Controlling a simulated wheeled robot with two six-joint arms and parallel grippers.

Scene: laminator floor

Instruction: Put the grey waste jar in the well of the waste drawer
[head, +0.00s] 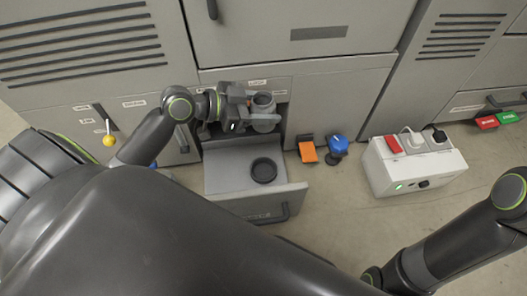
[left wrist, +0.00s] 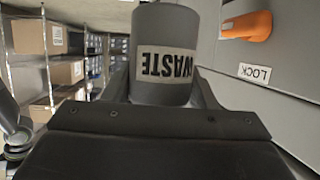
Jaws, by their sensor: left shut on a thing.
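The grey waste jar (head: 263,103) is in my left gripper (head: 252,116), above the back part of the open waste drawer. In the left wrist view the jar (left wrist: 163,55) sits between the two fingers, and its WASTE label reads upside down. The waste drawer (head: 225,180) is pulled out from the cabinet. Its well (head: 264,170) is a dark round ring in the drawer's floor, in front of the jar and a little below it in the head view. My right gripper is not in view; only part of that arm shows at lower right.
An orange pedal or lever (head: 308,152) and a blue knob (head: 338,144) stand right of the drawer. A white power box (head: 415,165) lies on the floor further right. A yellow-ball lever (head: 108,140) is at left. The cabinet front rises behind the drawer.

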